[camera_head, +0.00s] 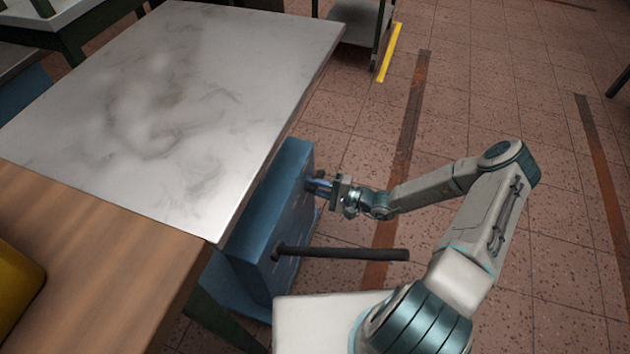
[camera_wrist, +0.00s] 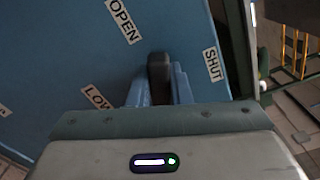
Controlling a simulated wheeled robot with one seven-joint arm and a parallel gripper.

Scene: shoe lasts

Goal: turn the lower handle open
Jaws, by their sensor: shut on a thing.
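A blue box (camera_head: 292,215) stands beside the table and carries the handles. My gripper (camera_head: 318,186) is at its right face, fingers against it, beyond a long dark bar handle (camera_head: 340,253) that sticks out to the right. In the wrist view my blue fingers (camera_wrist: 160,90) are closed on a short dark handle (camera_wrist: 159,66) in front of the blue panel (camera_wrist: 60,60). A label reading OPEN (camera_wrist: 124,20) is above left of this handle, and one reading SHUT (camera_wrist: 212,64) is to its right. A label starting "LOW" (camera_wrist: 98,96) is partly hidden by my gripper.
A table with a marbled grey top (camera_head: 170,100) and a wooden section (camera_head: 90,260) stands left of the box. A yellow object (camera_head: 18,290) lies on the wood. Tiled floor (camera_head: 470,80) is open to the right, with a yellow strip (camera_head: 390,52) farther back.

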